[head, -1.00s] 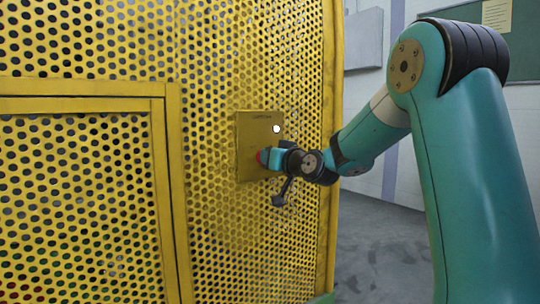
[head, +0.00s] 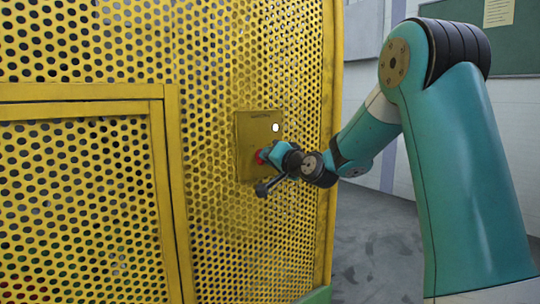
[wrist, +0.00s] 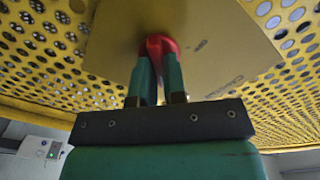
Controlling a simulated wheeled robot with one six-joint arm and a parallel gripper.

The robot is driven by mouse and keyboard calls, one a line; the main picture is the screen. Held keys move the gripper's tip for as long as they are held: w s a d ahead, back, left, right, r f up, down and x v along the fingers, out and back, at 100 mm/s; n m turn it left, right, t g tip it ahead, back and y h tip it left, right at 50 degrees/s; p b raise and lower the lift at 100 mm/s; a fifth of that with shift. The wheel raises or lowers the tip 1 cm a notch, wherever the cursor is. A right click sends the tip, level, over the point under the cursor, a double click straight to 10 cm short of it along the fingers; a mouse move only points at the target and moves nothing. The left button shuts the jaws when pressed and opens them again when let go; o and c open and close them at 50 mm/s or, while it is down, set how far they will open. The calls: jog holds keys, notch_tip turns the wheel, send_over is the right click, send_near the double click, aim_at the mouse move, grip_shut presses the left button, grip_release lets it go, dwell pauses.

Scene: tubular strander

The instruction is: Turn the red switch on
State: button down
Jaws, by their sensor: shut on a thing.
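The red switch (head: 259,157) is on a yellow plate (head: 246,125) fixed to the perforated yellow guard. A small white round spot (head: 276,127) shows on the plate above and right of the switch. In the wrist view the red switch (wrist: 158,43) sits between the two green fingers of my gripper (wrist: 159,60), which is shut on it. In the head view my gripper (head: 267,153) reaches the switch from the right and covers part of it. Lettering on the plate in the wrist view is too small to read fully.
The perforated yellow guard (head: 225,220) fills the left and middle, with a framed panel (head: 80,200) at left. Open grey floor (head: 375,250) and a white wall lie right of the guard. A green board (head: 515,45) hangs at the back.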

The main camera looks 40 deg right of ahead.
dwell(0.4)
jog(key=c, duration=1.2)
grip_release()
jog(key=shift+s+d+b, duration=0.15)
jog(key=shift+s+b, duration=0.4)
jog(key=shift+s, duration=3.85)
jog(key=shift+s+d+b, duration=0.15)
jog(key=shift+s+b, duration=0.35)
jog(key=shift+s, duration=3.85)
